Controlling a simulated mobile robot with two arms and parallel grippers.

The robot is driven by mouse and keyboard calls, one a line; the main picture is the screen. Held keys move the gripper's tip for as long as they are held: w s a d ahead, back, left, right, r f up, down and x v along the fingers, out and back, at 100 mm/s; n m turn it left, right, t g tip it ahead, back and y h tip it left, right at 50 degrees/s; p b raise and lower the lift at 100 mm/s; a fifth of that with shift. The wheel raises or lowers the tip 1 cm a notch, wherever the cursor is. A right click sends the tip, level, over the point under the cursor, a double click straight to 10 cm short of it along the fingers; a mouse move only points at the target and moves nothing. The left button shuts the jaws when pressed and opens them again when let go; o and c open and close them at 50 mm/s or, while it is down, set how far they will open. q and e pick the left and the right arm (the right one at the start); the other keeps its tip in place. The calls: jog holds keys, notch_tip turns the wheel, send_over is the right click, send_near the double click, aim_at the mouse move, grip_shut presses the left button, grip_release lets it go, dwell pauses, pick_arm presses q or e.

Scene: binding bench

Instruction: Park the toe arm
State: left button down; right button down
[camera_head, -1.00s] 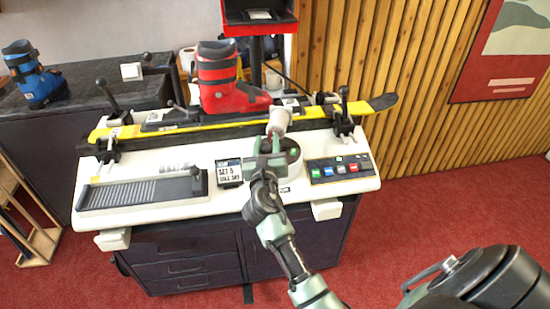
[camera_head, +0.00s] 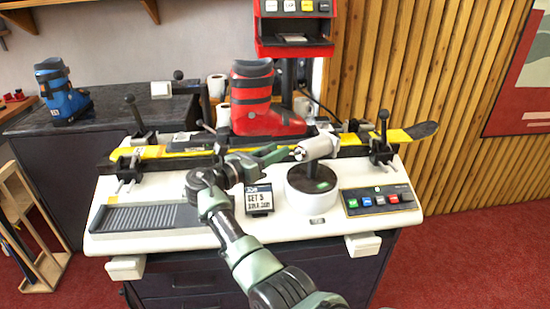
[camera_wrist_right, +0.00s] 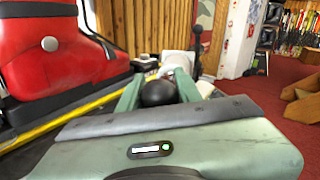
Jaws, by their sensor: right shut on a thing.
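My right gripper (camera_head: 279,153) reaches over the bench from the front, its fingers pointing right, behind the small sign and near the red boot's toe. In the right wrist view its fingers (camera_wrist_right: 160,88) are shut on a black ball knob (camera_wrist_right: 158,93). I take this for the toe arm's knob; the arm behind it is mostly hidden. The red boot (camera_head: 252,98) stands upright on the yellow ski (camera_head: 340,140); it also fills the left of the right wrist view (camera_wrist_right: 55,55). My left gripper is not in view.
A white cylinder (camera_head: 318,146) on a post over a round base (camera_head: 312,180) stands close right of the gripper. The sign (camera_head: 258,198), button panel (camera_head: 378,200) and grooved tray (camera_head: 150,217) are in front. Clamp levers stand at both ski ends.

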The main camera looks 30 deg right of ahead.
jog(key=shift+w+g, duration=0.3)
jog(key=c, duration=1)
grip_release()
jog(key=p+v, duration=0.1)
jog(key=v, duration=0.6)
jog(key=shift+a, duration=0.35)
